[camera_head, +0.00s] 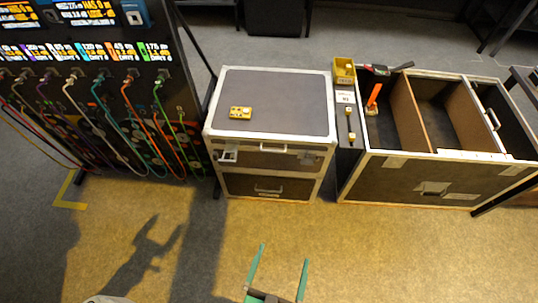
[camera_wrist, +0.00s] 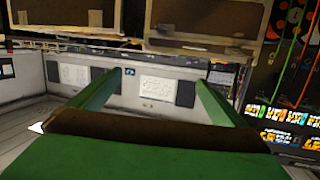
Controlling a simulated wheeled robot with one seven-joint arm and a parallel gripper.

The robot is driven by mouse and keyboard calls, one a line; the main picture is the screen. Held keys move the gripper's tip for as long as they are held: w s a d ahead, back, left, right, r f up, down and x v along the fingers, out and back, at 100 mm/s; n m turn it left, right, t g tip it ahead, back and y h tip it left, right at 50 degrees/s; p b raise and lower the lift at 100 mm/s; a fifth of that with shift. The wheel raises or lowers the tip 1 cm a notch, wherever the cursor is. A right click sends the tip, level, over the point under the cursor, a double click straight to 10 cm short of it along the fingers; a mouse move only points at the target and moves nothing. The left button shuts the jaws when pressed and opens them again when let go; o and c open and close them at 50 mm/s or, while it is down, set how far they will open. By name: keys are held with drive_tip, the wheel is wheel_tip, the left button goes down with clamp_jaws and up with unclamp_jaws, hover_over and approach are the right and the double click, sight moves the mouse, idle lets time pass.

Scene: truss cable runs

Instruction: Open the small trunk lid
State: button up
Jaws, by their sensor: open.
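The small trunk (camera_head: 235,158) stands in the middle of the head view, a dark case with pale metal edges. Its flat grey lid (camera_head: 280,100) is closed, and a small yellow object (camera_head: 240,112) lies on it. Latches show on the front, one at the left (camera_head: 228,156) and one at the right (camera_head: 307,159), with a handle (camera_head: 268,189) lower down. My gripper (camera_head: 284,254) is at the bottom of the head view, over the floor in front of the trunk and apart from it. Its green fingers are spread and empty, as the wrist view (camera_wrist: 158,76) also shows.
A large open trunk (camera_head: 405,184) with divided compartments stands at the right, with an orange-handled item (camera_head: 374,96) inside. A narrow dark unit (camera_head: 347,128) sits between the trunks. A cable board (camera_head: 100,95) stands at the left. The yellowish floor (camera_head: 190,240) in front is clear.

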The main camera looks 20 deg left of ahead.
drive_tip(key=w+a+f+n+y, duration=0.1)
drive_tip(key=w+a, duration=0.4)
drive_tip(key=w, duration=0.7)
drive_tip(key=w+a+f+n+t+y, duration=0.1)
drive_tip(key=w+a+f, duration=0.3)
drive_tip(key=w, duration=0.9)
drive_tip(key=w+a+f+n+y, duration=0.1)
drive_tip(key=w+a+f+y, duration=0.1)
drive_tip(key=w+a, duration=0.5)
drive_tip(key=shift+d+f+x, duration=0.4)
drive_tip(key=shift+f+x, duration=0.1)
drive_tip(key=shift+x, duration=2.3)
drive_tip(key=shift+w, duration=0.15)
